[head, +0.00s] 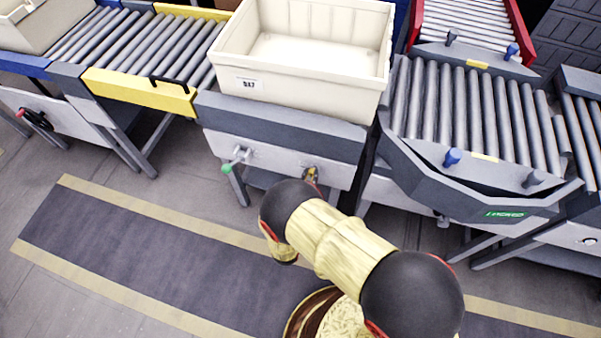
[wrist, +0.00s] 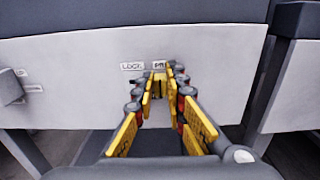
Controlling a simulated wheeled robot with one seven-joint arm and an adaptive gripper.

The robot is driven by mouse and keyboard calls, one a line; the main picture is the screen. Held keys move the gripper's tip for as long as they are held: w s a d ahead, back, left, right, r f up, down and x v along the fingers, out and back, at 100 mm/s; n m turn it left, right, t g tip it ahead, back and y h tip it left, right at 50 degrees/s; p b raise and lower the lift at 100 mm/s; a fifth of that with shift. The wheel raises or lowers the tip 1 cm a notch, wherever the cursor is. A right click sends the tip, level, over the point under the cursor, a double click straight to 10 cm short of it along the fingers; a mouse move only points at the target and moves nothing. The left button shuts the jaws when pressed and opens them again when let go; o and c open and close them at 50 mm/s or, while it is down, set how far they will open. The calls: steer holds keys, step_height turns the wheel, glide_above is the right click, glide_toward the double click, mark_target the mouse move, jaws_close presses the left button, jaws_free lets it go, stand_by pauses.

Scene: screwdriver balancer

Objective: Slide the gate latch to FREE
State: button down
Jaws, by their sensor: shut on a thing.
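The gate latch (wrist: 158,88) shows as a small yellowish piece between my fingertips in the wrist view. It sits on the pale front panel (wrist: 70,70), just below the printed labels. The LOCK label (wrist: 132,66) is to the left of the fingertips. The FREE label (wrist: 159,65) is directly above them, its right part hidden by a finger. My gripper (wrist: 159,79) is shut on the latch. In the head view my gripper (head: 311,174) shows only as a bit of fingertip at the panel; my arm hides the rest and the latch.
A cream crate (head: 300,75) stands on the conveyor section above the panel. A green-tipped lever (head: 232,163) sticks out on the panel's left. A grey roller gate (head: 470,110) with blue knobs is to the right. A dark floor mat (head: 150,245) lies in front, clear on the left.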

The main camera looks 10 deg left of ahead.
steer(key=shift+d, duration=0.6)
steer(key=c, duration=1.8)
jaws_free()
steer(key=shift+s, duration=0.15)
steer(key=s, duration=1.1)
steer(key=shift+s+a, duration=0.4)
steer(key=shift+a, duration=0.05)
